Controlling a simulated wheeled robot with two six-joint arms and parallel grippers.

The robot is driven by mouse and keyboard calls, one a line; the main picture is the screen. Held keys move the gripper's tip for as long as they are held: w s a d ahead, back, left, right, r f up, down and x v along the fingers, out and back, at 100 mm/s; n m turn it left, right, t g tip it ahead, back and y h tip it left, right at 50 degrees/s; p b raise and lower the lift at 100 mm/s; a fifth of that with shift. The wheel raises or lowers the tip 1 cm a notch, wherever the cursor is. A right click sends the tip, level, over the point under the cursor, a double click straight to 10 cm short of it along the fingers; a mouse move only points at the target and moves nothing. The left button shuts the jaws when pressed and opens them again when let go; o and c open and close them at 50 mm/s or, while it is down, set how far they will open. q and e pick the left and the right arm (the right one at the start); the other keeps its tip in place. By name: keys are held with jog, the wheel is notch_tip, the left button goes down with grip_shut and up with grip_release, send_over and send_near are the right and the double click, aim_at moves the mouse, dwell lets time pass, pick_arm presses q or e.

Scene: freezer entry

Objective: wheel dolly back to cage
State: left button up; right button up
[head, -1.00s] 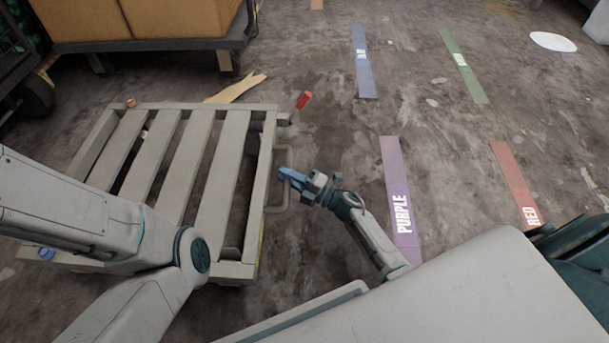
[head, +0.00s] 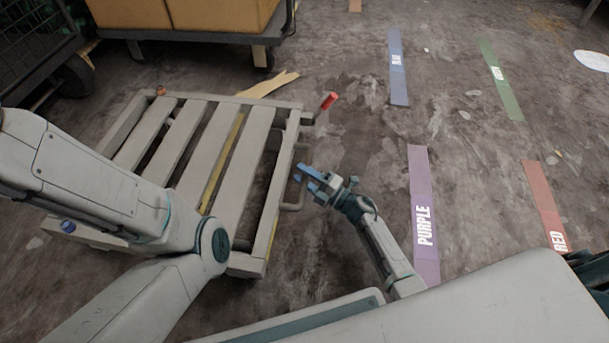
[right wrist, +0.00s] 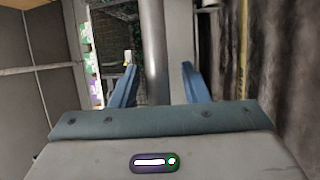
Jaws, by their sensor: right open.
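The dolly (head: 259,136), a grey slatted platform, stands on the floor at left of centre in the head view. A grey loop handle (head: 299,200) sticks out from its right side. My right gripper (head: 302,174) is at this handle, its blue fingers open. In the right wrist view a vertical grey bar (right wrist: 156,50) stands between the spread fingers (right wrist: 159,84); I cannot tell whether they touch it. A dark wire cage (head: 25,55) on wheels shows at the upper left. My left arm crosses over the dolly's near left part and hides some slats; its gripper is out of view.
A cart with cardboard boxes (head: 225,16) stands behind the dolly. A red cylinder (head: 328,101) and a yellowish splinter-shaped piece (head: 268,84) lie near its far edge. Floor strips, including purple (head: 423,200) and red (head: 540,195), lie to the right on open floor.

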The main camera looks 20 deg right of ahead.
jog(key=shift+s+d, duration=0.35)
jog(key=shift+s, duration=0.05)
jog(key=p+v, duration=0.3)
jog(key=v, duration=0.6)
jog(key=shift+s+d+f, duration=0.2)
jog(key=shift+s, duration=0.05)
